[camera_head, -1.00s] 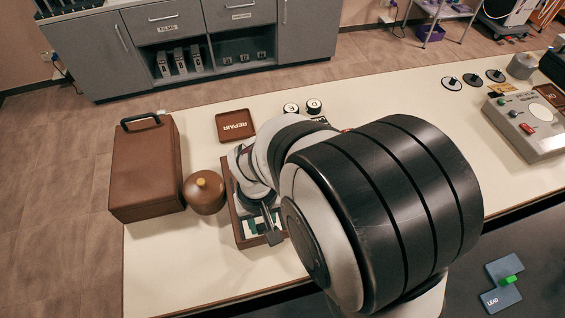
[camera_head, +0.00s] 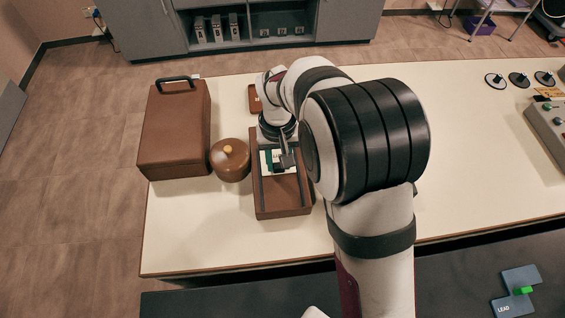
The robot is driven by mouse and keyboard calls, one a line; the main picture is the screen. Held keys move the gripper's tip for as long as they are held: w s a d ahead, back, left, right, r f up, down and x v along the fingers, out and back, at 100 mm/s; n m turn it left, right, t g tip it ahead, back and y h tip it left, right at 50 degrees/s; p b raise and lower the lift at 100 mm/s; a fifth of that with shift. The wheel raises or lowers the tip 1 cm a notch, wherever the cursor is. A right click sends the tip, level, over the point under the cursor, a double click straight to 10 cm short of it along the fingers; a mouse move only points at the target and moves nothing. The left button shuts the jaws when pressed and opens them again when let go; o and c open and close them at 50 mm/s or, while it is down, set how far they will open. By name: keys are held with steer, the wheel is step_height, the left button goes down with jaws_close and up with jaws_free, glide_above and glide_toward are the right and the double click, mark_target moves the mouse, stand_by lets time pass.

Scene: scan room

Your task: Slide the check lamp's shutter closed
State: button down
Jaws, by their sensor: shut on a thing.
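A long brown box with dark rails along its sides (camera_head: 307,200) lies on the cream table; I take it to be the check lamp. A plain brown surface fills its near half. A pale and green patch shows in its farther half. My gripper (camera_head: 286,157) is down over that farther half, at the patch, and appears shut on a small part of the sliding shutter. The arm hides much of the grip and the far end of the box, so I cannot make out the shutter's full outline.
A round brown pot with a yellow knob (camera_head: 230,160) stands close left of the box. A brown case with a handle (camera_head: 174,130) is farther left. A brown tray (camera_head: 254,98) lies behind. The table's near left (camera_head: 190,230) is clear.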

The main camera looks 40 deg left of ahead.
steer(key=shift+w+a+r, duration=0.1)
steer(key=shift+w+a, duration=0.05)
steer(key=c, duration=0.6)
jaws_free()
steer(key=shift+o, duration=0.2)
step_height(320, 180, up, 16)
